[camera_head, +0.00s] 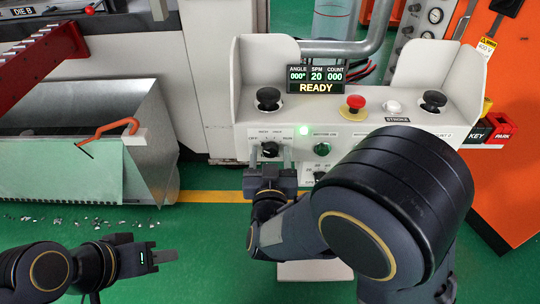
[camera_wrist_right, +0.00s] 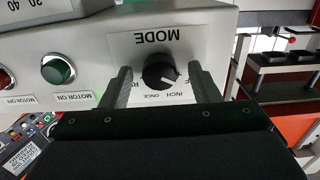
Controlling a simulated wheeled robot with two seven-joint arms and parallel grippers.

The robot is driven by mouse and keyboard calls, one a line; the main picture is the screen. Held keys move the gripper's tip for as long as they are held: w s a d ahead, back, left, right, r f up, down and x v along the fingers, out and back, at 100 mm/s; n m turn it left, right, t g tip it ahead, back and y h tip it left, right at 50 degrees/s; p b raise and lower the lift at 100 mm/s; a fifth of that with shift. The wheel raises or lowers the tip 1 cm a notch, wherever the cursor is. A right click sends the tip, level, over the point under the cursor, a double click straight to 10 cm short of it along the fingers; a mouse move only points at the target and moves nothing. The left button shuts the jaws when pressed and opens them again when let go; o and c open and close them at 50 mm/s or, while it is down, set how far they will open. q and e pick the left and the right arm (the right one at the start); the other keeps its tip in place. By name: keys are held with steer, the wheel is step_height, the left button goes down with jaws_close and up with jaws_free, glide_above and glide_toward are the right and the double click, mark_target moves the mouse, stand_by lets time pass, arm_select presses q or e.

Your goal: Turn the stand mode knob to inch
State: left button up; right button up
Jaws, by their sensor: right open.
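The mode knob (camera_head: 269,149) is a black rotary knob on the front of the white stand. In the right wrist view the mode knob (camera_wrist_right: 160,72) appears upside down, under the word MODE. Its white pointer line slants toward the lower right, between the INCH label (camera_wrist_right: 182,97) and a label partly hidden by a finger; I cannot tell the exact setting. My right gripper (camera_head: 271,161) is open, with one finger on each side of the knob and visible gaps to it. My left gripper (camera_head: 166,257) is low at the left, away from the stand; its finger gap is unclear.
A display (camera_head: 317,80) reads READY above the panel. A red stop button (camera_head: 356,102) and two black buttons sit on top. A green button (camera_head: 322,149) is right of the knob. A sheet-metal chute (camera_head: 150,150) stands at left. My right arm hides the panel's lower right.

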steer(key=shift+w, duration=0.25)
steer(key=shift+c, duration=0.4)
steer(key=c, duration=0.9)
steer(key=shift+f+m+b, duration=0.15)
steer(key=shift+m+b, duration=0.45)
steer(key=shift+b, duration=0.15)
steer(key=m+b, duration=0.3)
steer(key=shift+m+b, duration=1.65)
steer(key=shift+m, duration=0.25)
